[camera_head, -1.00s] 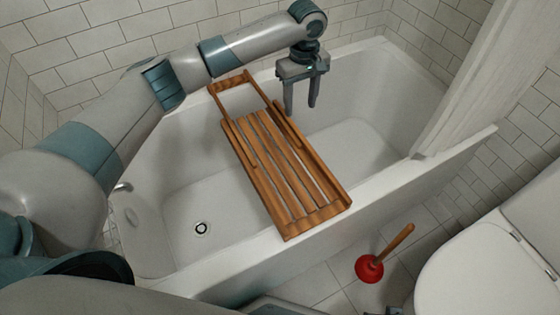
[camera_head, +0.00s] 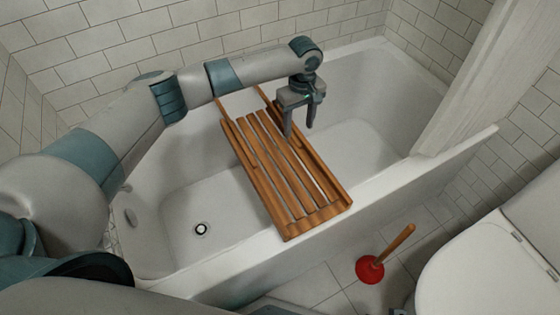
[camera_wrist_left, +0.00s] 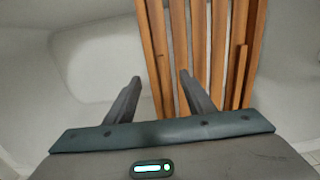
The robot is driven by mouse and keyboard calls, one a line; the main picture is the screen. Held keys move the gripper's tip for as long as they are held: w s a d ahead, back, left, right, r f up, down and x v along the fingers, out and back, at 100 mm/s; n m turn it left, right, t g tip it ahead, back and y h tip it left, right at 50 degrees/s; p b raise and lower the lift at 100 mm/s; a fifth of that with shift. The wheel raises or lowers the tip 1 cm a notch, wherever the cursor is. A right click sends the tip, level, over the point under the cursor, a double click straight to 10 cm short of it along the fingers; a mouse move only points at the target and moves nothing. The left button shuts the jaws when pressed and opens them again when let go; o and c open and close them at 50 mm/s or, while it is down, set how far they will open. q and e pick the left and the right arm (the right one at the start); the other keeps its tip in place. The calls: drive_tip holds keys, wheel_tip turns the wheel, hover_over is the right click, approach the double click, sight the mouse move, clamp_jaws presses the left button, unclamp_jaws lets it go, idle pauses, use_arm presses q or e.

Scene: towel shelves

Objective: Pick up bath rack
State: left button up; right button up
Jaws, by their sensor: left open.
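The wooden slatted bath rack (camera_head: 287,175) lies across the white bathtub, its near end on the front rim and its far part toward the back wall. My left gripper (camera_head: 298,132) is open and points down over the rack's right side, around its middle. My left arm covers part of the rack's far end. In the left wrist view, the rack's slats (camera_wrist_left: 200,50) run away from me, and the open fingers (camera_wrist_left: 160,85) appear over its left edge, with nothing held between them. Whether the fingertips touch the rack I cannot tell. My right gripper is not in view.
The bathtub (camera_head: 370,195) has a drain (camera_head: 200,229) at lower left. A pale curtain (camera_head: 470,85) hangs at the right. A red plunger (camera_head: 370,268) stands on the floor in front, beside a white toilet (camera_head: 480,270). Tiled walls close off the back.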

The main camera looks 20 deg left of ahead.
sight(300, 134)
use_arm(q)
drive_tip(key=f, duration=0.4)
drive_tip(key=shift+w+d+f, duration=0.25)
drive_tip(key=shift+f, duration=0.35)
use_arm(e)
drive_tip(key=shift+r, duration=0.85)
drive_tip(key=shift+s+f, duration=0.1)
use_arm(q)
drive_tip(key=shift+r, duration=0.1)
clamp_jaws()
drive_tip(key=shift+r, duration=0.1)
